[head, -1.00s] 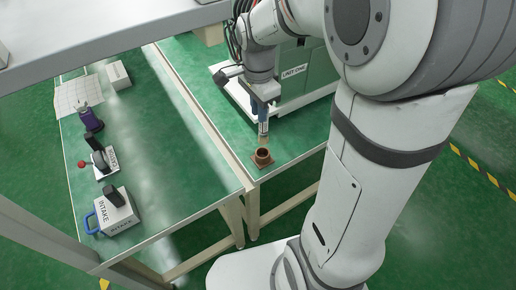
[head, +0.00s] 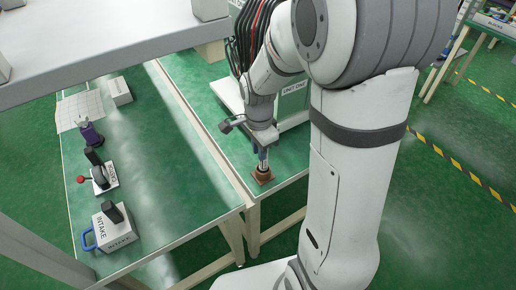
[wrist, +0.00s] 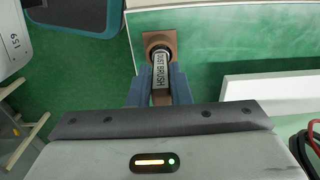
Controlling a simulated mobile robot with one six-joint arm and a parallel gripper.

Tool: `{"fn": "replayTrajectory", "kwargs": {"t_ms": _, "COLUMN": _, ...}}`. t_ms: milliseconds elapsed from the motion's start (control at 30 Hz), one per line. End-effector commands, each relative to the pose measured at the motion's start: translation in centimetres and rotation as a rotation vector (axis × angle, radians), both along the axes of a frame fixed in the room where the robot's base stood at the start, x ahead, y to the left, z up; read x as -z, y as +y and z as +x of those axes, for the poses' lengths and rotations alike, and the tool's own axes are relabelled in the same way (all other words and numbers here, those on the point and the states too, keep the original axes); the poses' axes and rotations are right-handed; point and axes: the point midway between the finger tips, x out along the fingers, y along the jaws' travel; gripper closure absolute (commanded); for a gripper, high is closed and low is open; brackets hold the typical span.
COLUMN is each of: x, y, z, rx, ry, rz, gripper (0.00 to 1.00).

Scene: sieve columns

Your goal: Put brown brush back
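The brush (wrist: 160,78) has a pale handle labelled "DUST BRUSH" and sits between the two blue fingers of my gripper (wrist: 160,92) in the wrist view. The fingers appear to touch its sides. Its far end is at the dark round opening of a brown square-based holder (wrist: 168,42). In the head view, my gripper (head: 263,152) points down right above the brown holder (head: 263,177), which stands near the front corner of the right green table. The brush's lower end is hidden in or behind the holder's collar, so its depth cannot be told.
A green box unit (head: 293,103) on a pale base stands behind my gripper. The left green table (head: 170,150) carries a white "INTAKE" box (head: 115,232), a purple tool (head: 90,136) and a small white box (head: 119,91). A grey shelf (head: 120,45) crosses above.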

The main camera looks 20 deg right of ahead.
Motion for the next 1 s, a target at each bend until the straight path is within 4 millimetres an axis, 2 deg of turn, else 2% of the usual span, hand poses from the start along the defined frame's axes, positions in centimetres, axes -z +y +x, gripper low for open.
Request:
{"fn": "replayTrajectory", "kwargs": {"t_ms": 33, "x": 0.0, "y": 0.0, "z": 0.0, "rx": 0.0, "ry": 0.0, "rz": 0.0, "gripper": 0.79}}
{"fn": "replayTrajectory", "kwargs": {"t_ms": 267, "x": 0.0, "y": 0.0, "z": 0.0, "rx": -0.001, "ry": 0.0, "rz": 0.0, "gripper": 0.61}}
{"fn": "replayTrajectory", "kwargs": {"t_ms": 600, "x": -0.7, "y": 0.1, "z": 0.0, "rx": -0.002, "ry": -0.001, "rz": 0.0, "gripper": 0.61}}
{"fn": "replayTrajectory", "kwargs": {"t_ms": 767, "x": -3.4, "y": 0.1, "z": 0.1, "rx": -0.002, "ry": -0.005, "rz": 0.001, "gripper": 0.61}}
{"fn": "replayTrajectory", "kwargs": {"t_ms": 1000, "x": -8.6, "y": 0.2, "z": 0.0, "rx": -0.003, "ry": -0.004, "rz": 0.0, "gripper": 0.61}}
